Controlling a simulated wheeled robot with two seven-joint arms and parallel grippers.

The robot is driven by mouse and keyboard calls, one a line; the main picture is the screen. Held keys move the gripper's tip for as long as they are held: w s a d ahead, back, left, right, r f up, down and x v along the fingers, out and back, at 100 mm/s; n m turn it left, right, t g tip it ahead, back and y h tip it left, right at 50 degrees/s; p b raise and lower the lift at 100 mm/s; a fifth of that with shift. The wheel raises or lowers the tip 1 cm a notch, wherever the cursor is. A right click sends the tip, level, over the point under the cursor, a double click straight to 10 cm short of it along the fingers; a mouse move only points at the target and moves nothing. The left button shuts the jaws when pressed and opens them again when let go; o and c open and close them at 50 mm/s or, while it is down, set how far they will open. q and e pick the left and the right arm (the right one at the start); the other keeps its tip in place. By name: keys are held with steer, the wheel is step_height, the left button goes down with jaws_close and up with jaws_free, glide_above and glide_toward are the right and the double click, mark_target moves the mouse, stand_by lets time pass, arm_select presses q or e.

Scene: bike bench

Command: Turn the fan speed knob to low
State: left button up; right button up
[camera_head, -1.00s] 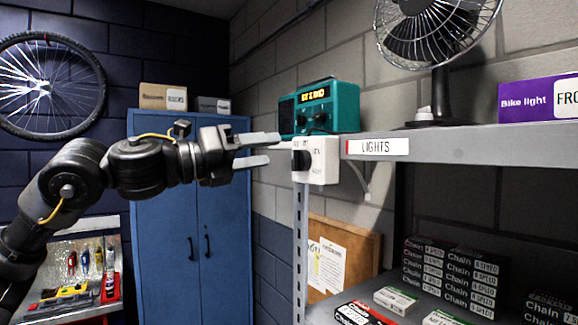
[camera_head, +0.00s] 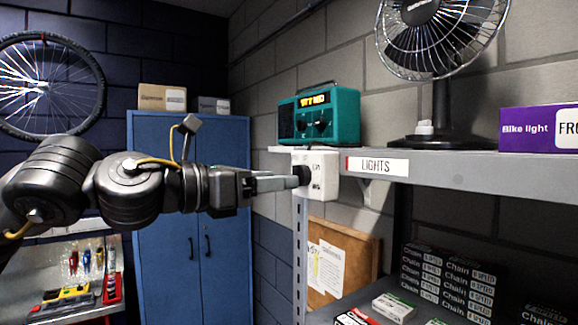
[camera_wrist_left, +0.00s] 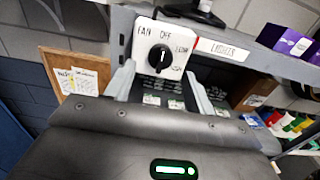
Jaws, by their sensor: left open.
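The fan speed knob (camera_head: 304,175) is a black knob on a white switch box (camera_head: 323,171) at the left end of the metal shelf. In the left wrist view the knob (camera_wrist_left: 160,57) sits on the white face under the words FAN and OFF, with smaller position labels to its right; which label it points to is hard to read. My left gripper (camera_head: 294,179) is open, its fingertips close to the knob. In the left wrist view the fingers (camera_wrist_left: 160,76) stand apart, with the knob between and slightly above their tips. I cannot tell whether they touch it. My right gripper is not in view.
The shelf (camera_head: 465,168) bears a LIGHTS label (camera_head: 377,166). A teal radio (camera_head: 320,116), a black desk fan (camera_head: 437,80) and a purple bike light box (camera_head: 540,128) stand on it. A corkboard (camera_head: 343,262) and chain boxes (camera_head: 448,280) are below. A blue cabinet (camera_head: 190,220) stands behind my arm.

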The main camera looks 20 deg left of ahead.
arm_select(q)
steer(key=p+x, duration=0.1)
steer(key=x, duration=0.2)
steer(key=shift+w+d, duration=0.2)
steer(key=shift+w, duration=0.05)
